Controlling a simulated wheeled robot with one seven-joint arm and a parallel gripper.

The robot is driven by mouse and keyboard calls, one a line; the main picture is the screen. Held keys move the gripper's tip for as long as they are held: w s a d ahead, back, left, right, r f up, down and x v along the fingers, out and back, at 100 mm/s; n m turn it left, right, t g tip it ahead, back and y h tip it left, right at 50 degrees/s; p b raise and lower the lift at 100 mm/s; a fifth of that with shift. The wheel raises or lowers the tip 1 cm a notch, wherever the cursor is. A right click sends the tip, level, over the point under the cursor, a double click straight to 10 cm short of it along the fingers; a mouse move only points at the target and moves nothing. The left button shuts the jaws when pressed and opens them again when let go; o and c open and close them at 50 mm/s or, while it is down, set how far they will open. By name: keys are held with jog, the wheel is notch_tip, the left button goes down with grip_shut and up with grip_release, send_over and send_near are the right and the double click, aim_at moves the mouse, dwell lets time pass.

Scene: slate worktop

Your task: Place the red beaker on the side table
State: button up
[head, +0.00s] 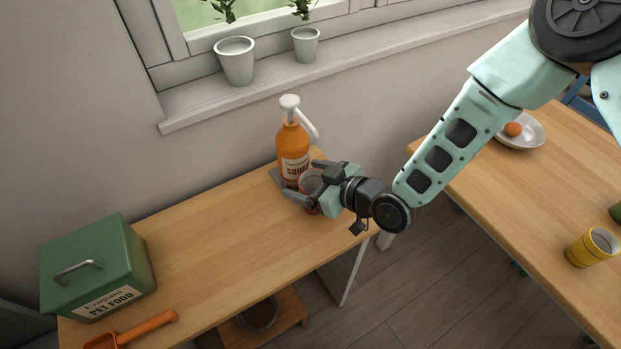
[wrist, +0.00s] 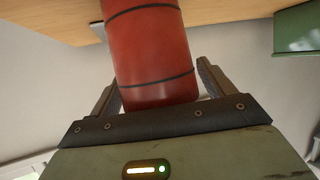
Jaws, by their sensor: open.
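The red beaker (head: 311,184) is at the right end of the wooden side table (head: 205,240), in front of an orange pump bottle. In the wrist view the beaker (wrist: 153,55) is a red cylinder with thin dark bands, between the two fingers. My gripper (head: 305,183) is open around the beaker; in the wrist view (wrist: 155,85) some gap shows beside the fingers. The gripper hides much of the beaker in the head view, and I cannot tell exactly how its base meets the tabletop.
The orange pump bottle (head: 293,150) stands close behind the beaker. A green pet food box (head: 98,268) and an orange scoop (head: 135,332) are at the table's left. A second table (head: 510,205) at right holds a yellow cup (head: 590,248) and a plate (head: 532,138). The side table's middle is clear.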

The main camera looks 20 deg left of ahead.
jog(key=shift+r, duration=0.15)
jog(key=s+d+r+m+h+b, duration=0.1)
jog(key=s+d+r+h, duration=0.2)
jog(key=d, duration=0.5)
jog(key=d+r+h+b, duration=0.1)
jog(key=d+r+h, duration=0.2)
jog(key=d+r, duration=0.45)
jog(key=s+d+r+m+g+h, duration=0.4)
jog(key=s+d+r, duration=0.4)
jog(key=s+d, duration=0.5)
jog(key=shift+s+r+m+h, duration=0.2)
jog(key=shift+s+m+h, duration=0.1)
jog(key=shift+m+h, duration=0.75)
